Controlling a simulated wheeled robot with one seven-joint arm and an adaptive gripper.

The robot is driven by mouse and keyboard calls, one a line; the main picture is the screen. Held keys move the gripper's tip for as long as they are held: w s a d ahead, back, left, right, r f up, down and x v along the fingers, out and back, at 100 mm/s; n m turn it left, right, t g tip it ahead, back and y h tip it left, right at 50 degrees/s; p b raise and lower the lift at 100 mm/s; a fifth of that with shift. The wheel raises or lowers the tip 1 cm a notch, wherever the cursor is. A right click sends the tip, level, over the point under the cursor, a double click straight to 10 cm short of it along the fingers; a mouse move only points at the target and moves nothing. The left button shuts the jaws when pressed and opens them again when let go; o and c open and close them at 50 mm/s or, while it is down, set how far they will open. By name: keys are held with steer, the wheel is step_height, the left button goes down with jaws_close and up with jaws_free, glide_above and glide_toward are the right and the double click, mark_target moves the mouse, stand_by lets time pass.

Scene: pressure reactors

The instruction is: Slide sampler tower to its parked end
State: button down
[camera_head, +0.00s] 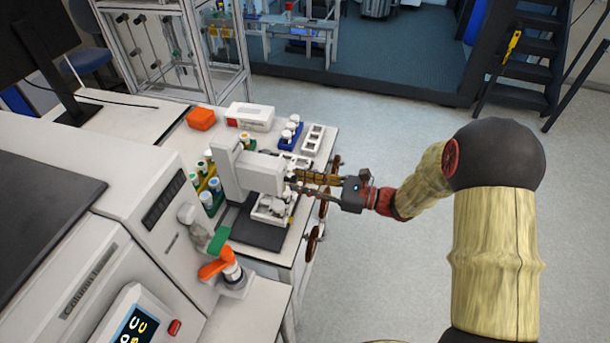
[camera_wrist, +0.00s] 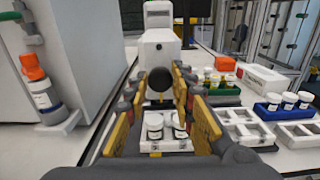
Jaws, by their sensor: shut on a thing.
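The white sampler tower (camera_head: 230,168) stands upright on the bench, with its horizontal arm reaching right over a dark base plate (camera_head: 258,232). In the wrist view the tower (camera_wrist: 157,50) is straight ahead, with a round black end (camera_wrist: 160,79) facing me. My gripper (camera_head: 293,184) reaches in from the right and is shut on the front end of the tower's arm. In the wrist view its yellow-padded fingers (camera_wrist: 158,88) lie on both sides of this end. The exact contact is partly hidden. A white tray (camera_head: 268,213) with white-capped vials sits below the arm.
An orange and grey vial stand (camera_head: 229,272) is by the large white analyser (camera_head: 120,225) at left. A blue rack of vials (camera_head: 289,133), white racks (camera_head: 313,139), a white box (camera_head: 250,117) and an orange box (camera_head: 201,118) are behind. Open floor lies right.

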steer(key=s+a+p, duration=0.2)
steer(key=s+a, duration=0.1)
steer(key=s, duration=0.6)
steer(key=shift+a+p, duration=0.15)
steer(key=shift+p, duration=0.15)
steer(key=c, duration=1.6)
jaws_free()
steer(key=shift+o, duration=0.5)
steer(key=v, duration=1.2)
